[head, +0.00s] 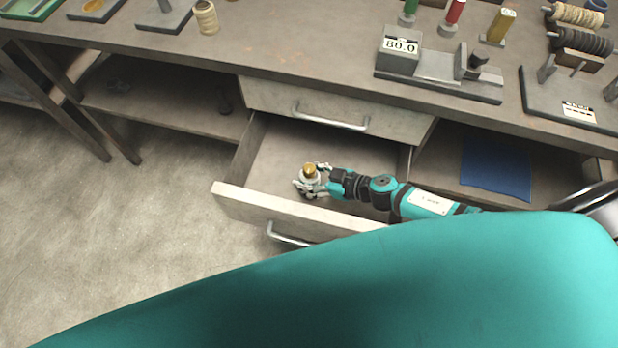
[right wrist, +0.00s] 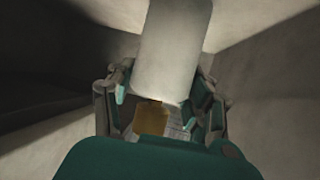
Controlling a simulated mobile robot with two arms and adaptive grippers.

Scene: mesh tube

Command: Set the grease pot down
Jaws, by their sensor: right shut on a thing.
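The grease pot (head: 310,170) is a small pale pot with a brass-coloured top, inside the open lower drawer (head: 282,150). My right gripper (head: 311,182) is shut on it, reaching into the drawer from the right. In the right wrist view a pale cylinder (right wrist: 172,50) stands between the fingers, with a brass-coloured part (right wrist: 150,118) near the palm. I cannot tell whether the pot touches the drawer floor. The fingers hide part of it. My left gripper is not in view.
The drawer's front panel (head: 240,203) and side walls surround the gripper. A closed drawer (head: 290,104) sits above. The bench top (head: 275,55) holds a gauge block marked 80.0 (head: 400,50) and several spools. A blue mat (head: 497,165) lies on the right shelf. The drawer floor around the pot looks bare.

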